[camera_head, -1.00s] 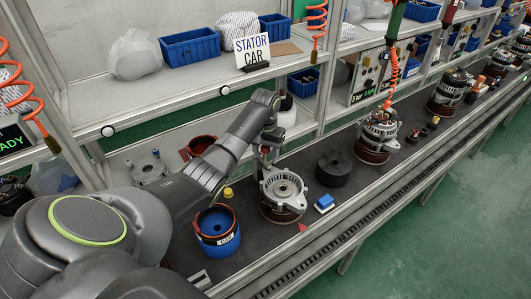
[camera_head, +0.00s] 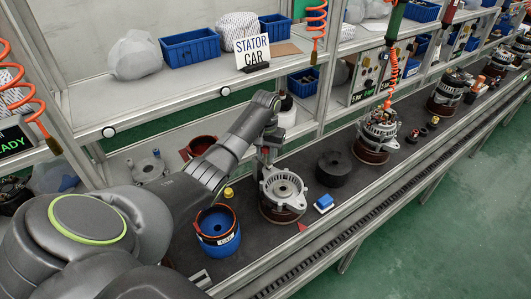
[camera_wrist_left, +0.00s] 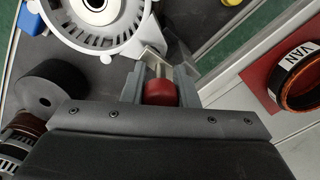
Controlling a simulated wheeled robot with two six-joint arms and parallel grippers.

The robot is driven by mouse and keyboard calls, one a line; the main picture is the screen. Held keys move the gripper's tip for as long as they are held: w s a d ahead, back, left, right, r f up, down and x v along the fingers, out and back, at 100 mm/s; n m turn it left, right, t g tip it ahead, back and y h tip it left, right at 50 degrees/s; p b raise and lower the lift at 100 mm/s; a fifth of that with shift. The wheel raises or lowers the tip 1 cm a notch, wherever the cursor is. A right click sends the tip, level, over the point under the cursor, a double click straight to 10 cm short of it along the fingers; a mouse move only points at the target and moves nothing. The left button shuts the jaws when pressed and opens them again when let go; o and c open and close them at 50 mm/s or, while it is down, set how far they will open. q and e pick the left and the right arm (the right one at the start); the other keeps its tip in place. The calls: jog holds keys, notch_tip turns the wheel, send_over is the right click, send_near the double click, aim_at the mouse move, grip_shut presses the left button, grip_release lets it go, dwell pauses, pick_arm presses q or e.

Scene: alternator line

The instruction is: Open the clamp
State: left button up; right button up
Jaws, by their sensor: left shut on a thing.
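My left gripper (camera_wrist_left: 160,90) is shut on the red grip of the clamp (camera_wrist_left: 161,92) in the left wrist view. Light metal parts of the clamp (camera_wrist_left: 152,58) show between and beyond the fingers, next to the silver alternator housing (camera_wrist_left: 92,22). In the head view my left gripper (camera_head: 268,152) points down just behind the housing (camera_head: 283,188), which sits on a brown round base. The wrist hides most of the clamp there, so its lever angle is hard to tell. My right gripper is out of view.
A blue round fixture (camera_head: 217,228) stands left of the housing. A black cylinder (camera_head: 333,168) and a small blue block (camera_head: 323,203) lie to its right. The conveyor rail edge (camera_head: 360,225) runs along the front.

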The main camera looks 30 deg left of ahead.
pick_arm(q)
jog(key=n, duration=0.1)
jog(key=n+p, duration=0.1)
jog(key=w+n+p, duration=0.1)
jog(key=shift+d+r, duration=0.1)
jog(key=shift+r, duration=0.15)
jog(key=w+n, duration=0.1)
jog(key=n, duration=0.4)
jog(key=w+a+n, duration=0.1)
jog(key=n, duration=0.4)
jog(key=w+a+n+p, duration=0.1)
jog(key=n, duration=0.4)
jog(key=shift+w+a+f, duration=0.15)
jog(key=shift+w+a, duration=0.05)
jog(key=shift+a, duration=0.05)
jog(key=o, duration=1)
